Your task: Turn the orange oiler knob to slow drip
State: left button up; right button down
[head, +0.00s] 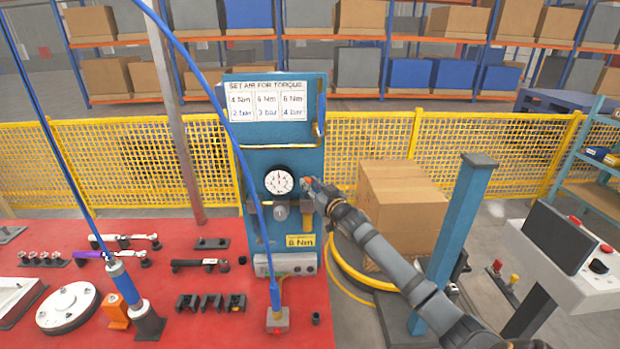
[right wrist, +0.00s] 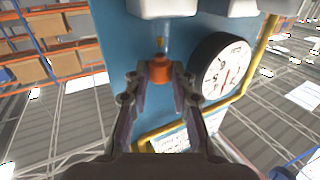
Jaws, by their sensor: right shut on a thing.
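The orange oiler knob (right wrist: 159,72) shows in the right wrist view between the fingers of my right gripper (right wrist: 158,82). The fingers are shut on the knob. The knob's drip setting cannot be read. My left gripper is not in view.
A round pressure gauge (head: 279,181) sits close beside the right gripper. A grey regulator knob (head: 281,212) is below it. The red table (head: 200,315) carries torque wrenches and fittings. A cardboard box (head: 400,205) stands behind the right arm.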

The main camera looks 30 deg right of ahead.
jog(key=c, duration=1.1)
grip_release()
jog(key=shift+s+a, duration=0.2)
jog(key=shift+s, duration=1.7)
jog(key=shift+s+a, duration=0.15)
jog(key=shift+s, duration=1.7)
